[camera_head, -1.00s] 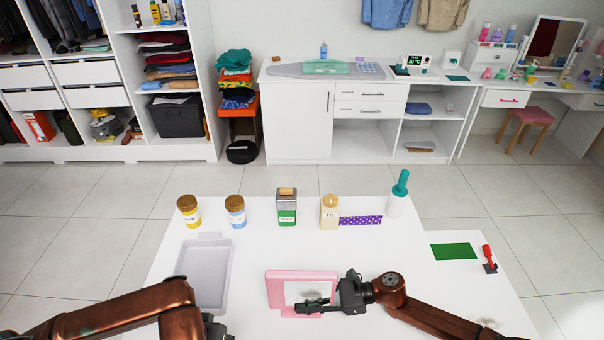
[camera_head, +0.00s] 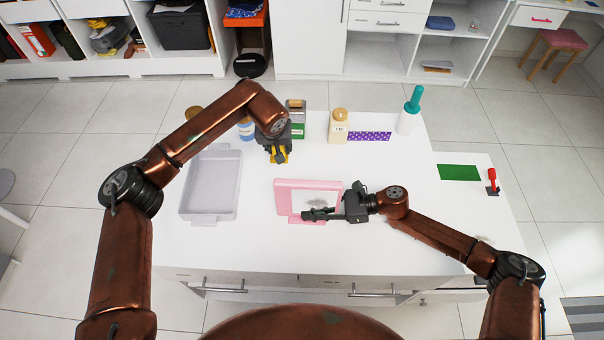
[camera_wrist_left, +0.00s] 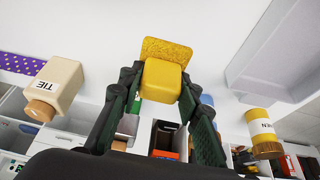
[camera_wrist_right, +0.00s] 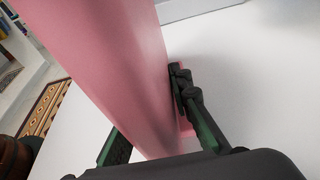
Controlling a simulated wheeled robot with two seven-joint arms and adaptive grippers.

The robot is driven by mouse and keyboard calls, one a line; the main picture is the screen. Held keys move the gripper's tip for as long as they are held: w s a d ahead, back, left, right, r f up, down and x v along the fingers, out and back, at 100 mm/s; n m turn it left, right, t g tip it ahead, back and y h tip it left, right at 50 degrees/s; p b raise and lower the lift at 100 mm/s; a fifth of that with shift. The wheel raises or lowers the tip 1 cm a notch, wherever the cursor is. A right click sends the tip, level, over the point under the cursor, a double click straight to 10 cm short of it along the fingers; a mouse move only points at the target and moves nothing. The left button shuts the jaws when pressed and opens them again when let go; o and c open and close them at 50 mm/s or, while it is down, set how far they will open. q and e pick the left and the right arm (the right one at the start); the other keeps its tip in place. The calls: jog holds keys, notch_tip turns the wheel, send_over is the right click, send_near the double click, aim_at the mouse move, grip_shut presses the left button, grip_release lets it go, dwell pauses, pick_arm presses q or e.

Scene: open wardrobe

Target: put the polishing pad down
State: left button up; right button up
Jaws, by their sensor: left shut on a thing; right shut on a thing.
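The polishing pad (camera_head: 279,157) is yellow, with a smooth block handle and a rough, sponge-like face. My left gripper (camera_head: 276,150) is shut on it and points down over the white table, behind the pink panel. In the left wrist view the pad (camera_wrist_left: 162,80) sits between both fingers, its rough face away from the gripper; I cannot tell whether it touches the table. My right gripper (camera_head: 318,213) is shut on a pink-framed panel (camera_head: 293,196), which stands tilted with a pale face. In the right wrist view the panel (camera_wrist_right: 125,70) fills the space between the fingers.
A grey tray (camera_head: 186,190) lies left of the pad. Behind are a blue-labelled jar (camera_head: 246,132), a green-labelled container (camera_head: 297,122), a TIE bottle (camera_head: 339,126), a purple dotted strip (camera_head: 370,136) and a teal-topped bottle (camera_head: 409,112).

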pick_arm(q)
jog(key=shift+w+d+r, duration=0.2)
jog(key=shift+w+d, duration=0.1)
jog(key=shift+w, duration=0.3)
jog(key=shift+w+d+r, duration=0.2)
jog(key=shift+w+d, duration=0.1)
jog(key=shift+w, duration=0.3)
jog(key=shift+w+d+f, duration=0.1)
jog(key=shift+w+f, duration=0.1)
send_near(286, 166)
jog(key=w+f, duration=0.1)
jog(key=f, duration=0.1)
jog(key=w+f, duration=0.2)
jog(key=shift+w+f, duration=0.2)
jog(key=shift+w, duration=0.05)
jog(key=shift+f, duration=0.1)
jog(key=o, duration=1)
